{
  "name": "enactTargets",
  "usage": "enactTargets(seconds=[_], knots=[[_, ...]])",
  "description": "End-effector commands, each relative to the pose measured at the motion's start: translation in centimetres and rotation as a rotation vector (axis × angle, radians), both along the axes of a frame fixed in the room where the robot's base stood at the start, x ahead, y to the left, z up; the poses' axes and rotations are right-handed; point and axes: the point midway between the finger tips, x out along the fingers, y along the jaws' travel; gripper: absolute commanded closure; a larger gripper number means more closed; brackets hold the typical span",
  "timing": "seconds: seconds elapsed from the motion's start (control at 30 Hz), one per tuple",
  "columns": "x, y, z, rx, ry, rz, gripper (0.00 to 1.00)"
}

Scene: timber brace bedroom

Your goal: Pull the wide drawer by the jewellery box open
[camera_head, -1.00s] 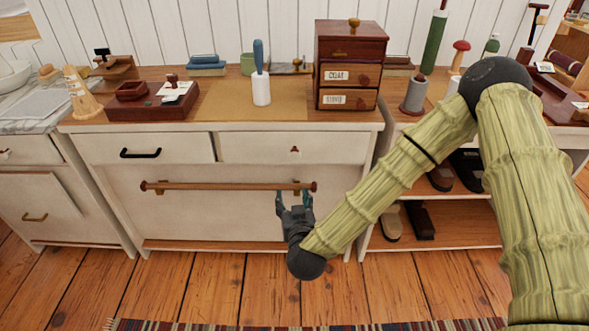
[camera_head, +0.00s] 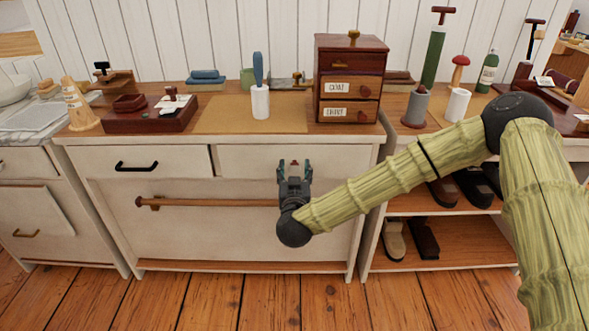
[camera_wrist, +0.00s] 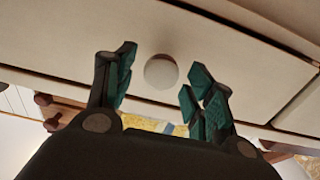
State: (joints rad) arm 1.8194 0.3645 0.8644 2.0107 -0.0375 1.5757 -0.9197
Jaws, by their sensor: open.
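The cabinet's upper right drawer (camera_head: 245,161) is shut, with a pale front, below and left of the dark red-brown jewellery box (camera_head: 349,60). Its small reddish knob (camera_head: 294,162) shows between the fingertips of my gripper (camera_head: 294,170). My gripper is open, its fingers pointing at the drawer front. In the wrist view, a pale round knob (camera_wrist: 161,71) lies between the two spread green-padded fingers (camera_wrist: 160,82), with gaps on both sides. Whether the fingers reach past the knob's front is hard to tell.
A long wooden rail handle (camera_head: 210,202) crosses the wide lower front below my gripper, which hides its right end. The upper left drawer has a black handle (camera_head: 136,166). A shoe shelf (camera_head: 470,240) stands to the right. A white holder (camera_head: 260,100) stands on the top.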

Motion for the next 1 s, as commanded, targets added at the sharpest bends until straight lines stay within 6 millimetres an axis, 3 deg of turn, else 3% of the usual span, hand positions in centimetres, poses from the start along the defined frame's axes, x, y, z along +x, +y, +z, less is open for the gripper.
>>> enactTargets(seconds=[0.2,0.57,0.87,1.0], knots=[[1.8,0.0,-0.1,0.002,0.001,0.000,0.46],[2.1,0.0,0.0,0.001,0.001,0.001,0.46],[2.1,0.0,0.0,0.001,0.001,0.001,1.00],[2.1,0.0,0.0,0.001,0.001,0.001,1.00]])
